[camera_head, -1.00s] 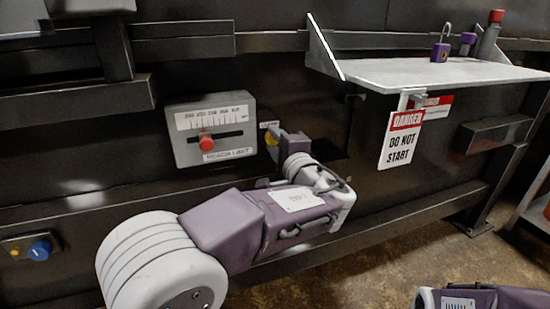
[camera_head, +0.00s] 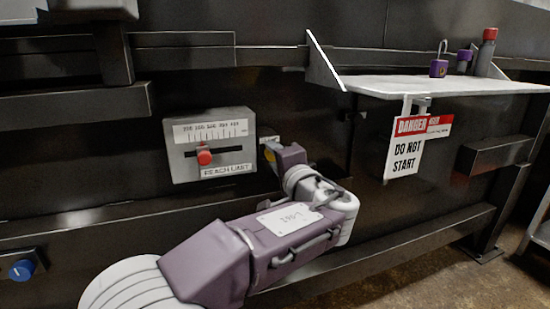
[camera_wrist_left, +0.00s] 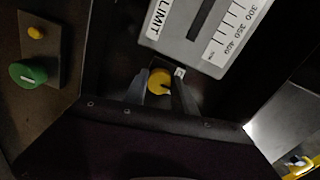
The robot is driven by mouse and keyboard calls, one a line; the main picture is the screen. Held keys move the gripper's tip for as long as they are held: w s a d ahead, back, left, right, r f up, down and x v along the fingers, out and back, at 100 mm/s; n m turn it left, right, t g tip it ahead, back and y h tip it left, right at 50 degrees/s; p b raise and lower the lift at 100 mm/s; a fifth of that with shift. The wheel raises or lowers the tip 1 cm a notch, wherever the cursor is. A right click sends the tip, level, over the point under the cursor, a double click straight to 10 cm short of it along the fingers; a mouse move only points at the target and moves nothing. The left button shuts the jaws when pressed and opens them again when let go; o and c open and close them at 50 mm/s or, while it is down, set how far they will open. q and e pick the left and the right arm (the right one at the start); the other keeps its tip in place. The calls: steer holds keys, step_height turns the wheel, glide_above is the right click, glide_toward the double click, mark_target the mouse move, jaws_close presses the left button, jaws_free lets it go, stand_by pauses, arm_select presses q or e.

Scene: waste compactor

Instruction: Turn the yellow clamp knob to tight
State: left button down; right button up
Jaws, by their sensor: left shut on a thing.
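The yellow clamp knob (camera_head: 269,153) shows as a small patch just right of the grey slider box, mostly hidden by my left gripper. In the left wrist view the round yellow knob (camera_wrist_left: 159,82) has a dark mark on its face and sits between the two fingers. My left gripper (camera_head: 274,151) reaches the panel from the lower right; in the wrist view its fingers (camera_wrist_left: 160,88) are shut on the knob. A small white label beside the knob is too small to read. My right gripper is not in view.
The grey reach limit box (camera_head: 213,146) with a red slider stands left of the knob. A shelf (camera_head: 440,84) with a purple padlock (camera_head: 438,66) and a hanging danger sign (camera_head: 404,150) is at right. The wrist view shows a green knob (camera_wrist_left: 28,73).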

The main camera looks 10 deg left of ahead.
arm_select(q)
steer(key=shift+f, duration=0.1)
steer(key=c, duration=1)
jaws_free()
steer(key=p+v, duration=0.3)
steer(key=v, duration=0.6)
